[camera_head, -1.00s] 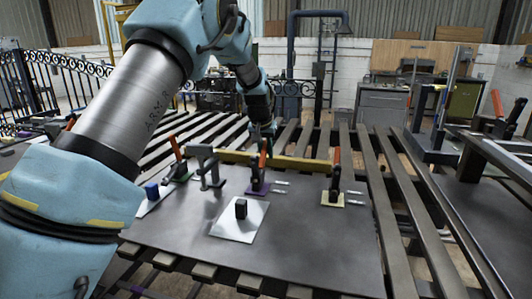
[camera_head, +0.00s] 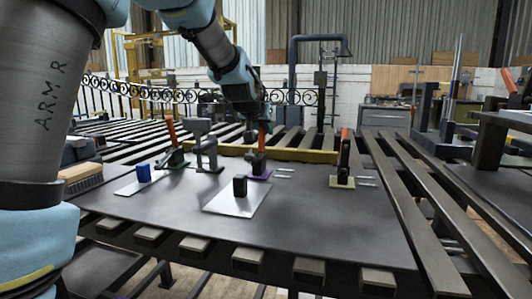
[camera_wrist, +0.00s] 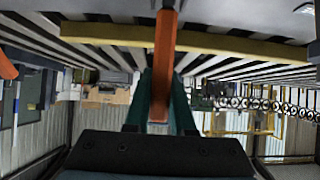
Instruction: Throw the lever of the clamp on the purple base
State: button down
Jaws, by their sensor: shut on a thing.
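The clamp on the purple base (camera_head: 259,174) stands on the dark plate, with its orange lever (camera_head: 262,139) upright. My gripper (camera_head: 261,124) is above this clamp, at the top of the lever. In the wrist view my gripper's two green fingers (camera_wrist: 161,98) are shut on the orange lever (camera_wrist: 166,45), which runs between them. The fingertips are small and partly hidden in the head view.
Similar clamps with upright orange levers stand on a green base (camera_head: 175,165) to the left and a yellow base (camera_head: 342,183) to the right. A yellow bar (camera_head: 300,156) runs behind. A grey bracket (camera_head: 205,145), blue block (camera_head: 144,173) and black block (camera_head: 240,187) stand nearby.

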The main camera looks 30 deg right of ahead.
aim_at(262, 128)
jog(key=s+a+t+h+b, duration=0.1)
jog(key=t+h+b, duration=0.1)
jog(key=b, duration=0.4)
jog(key=shift+s+a+b, duration=0.3)
jog(key=shift+s+b, duration=0.1)
jog(key=shift+s+a+r+t+h+b, duration=0.3)
jog(key=shift+t+b, duration=0.2)
jog(key=shift+b, duration=0.6)
jog(key=shift+r, duration=0.1)
jog(key=c, duration=0.8)
grip_release()
jog(key=shift+o, duration=0.2)
jog(key=shift+a, duration=0.1)
jog(key=p+v, duration=0.1)
jog(key=v, duration=0.9)
jog(key=shift+s+a, duration=0.2)
jog(key=shift+s, duration=0.05)
